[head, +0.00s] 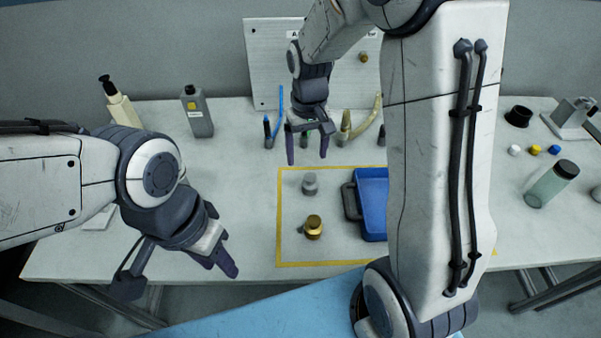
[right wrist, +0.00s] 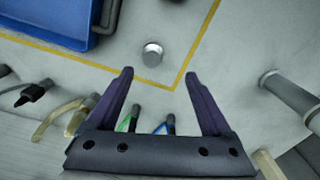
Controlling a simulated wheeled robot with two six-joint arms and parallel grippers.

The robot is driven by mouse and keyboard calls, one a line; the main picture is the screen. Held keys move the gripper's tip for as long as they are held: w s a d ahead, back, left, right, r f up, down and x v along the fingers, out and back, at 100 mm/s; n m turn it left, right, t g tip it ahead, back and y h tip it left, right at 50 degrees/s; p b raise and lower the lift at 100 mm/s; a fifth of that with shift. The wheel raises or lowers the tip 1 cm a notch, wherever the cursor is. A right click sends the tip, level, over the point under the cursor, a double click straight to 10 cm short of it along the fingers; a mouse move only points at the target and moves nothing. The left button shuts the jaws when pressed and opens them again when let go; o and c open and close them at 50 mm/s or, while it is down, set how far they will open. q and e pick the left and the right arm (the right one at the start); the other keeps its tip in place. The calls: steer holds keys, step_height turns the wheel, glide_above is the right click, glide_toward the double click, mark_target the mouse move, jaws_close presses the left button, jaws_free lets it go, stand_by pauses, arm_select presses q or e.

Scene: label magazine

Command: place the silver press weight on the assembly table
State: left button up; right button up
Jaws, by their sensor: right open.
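The silver press weight (head: 310,184) is a small grey knobbed cylinder. It stands upright on the table inside the yellow outline, and its round top (right wrist: 152,54) shows in the right wrist view. My right gripper (head: 308,160) is open and empty, its fingers pointing down behind the weight in the head view. In the right wrist view the weight lies beyond the fingertips (right wrist: 159,74), between their lines and apart from them. My left gripper (head: 224,268) hangs empty near the table's front edge; its fingers overlap, so its opening is unclear.
A brass weight (head: 313,227) stands in front of the silver one. A blue tray (head: 373,205) lies to the right, partly behind my right arm. Bottles (head: 197,112), upright tools (head: 268,132) and a white panel (head: 262,60) are at the back.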

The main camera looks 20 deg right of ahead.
steer(key=s+a+r+n, duration=0.1)
steer(key=s+a+n, duration=0.1)
steer(key=s+a, duration=0.2)
steer(key=s+a+r+n, duration=0.2)
steer(key=s+a+n, duration=0.1)
steer(key=s, duration=0.8)
steer(key=s+a+r+n+y, duration=0.1)
steer(key=s+a+r+n, duration=0.1)
steer(key=s+a, duration=0.3)
steer(key=s, duration=0.2)
steer(key=shift+s+a+r, duration=0.25)
steer(key=shift+s+a, duration=0.05)
steer(key=shift+s, duration=0.1)
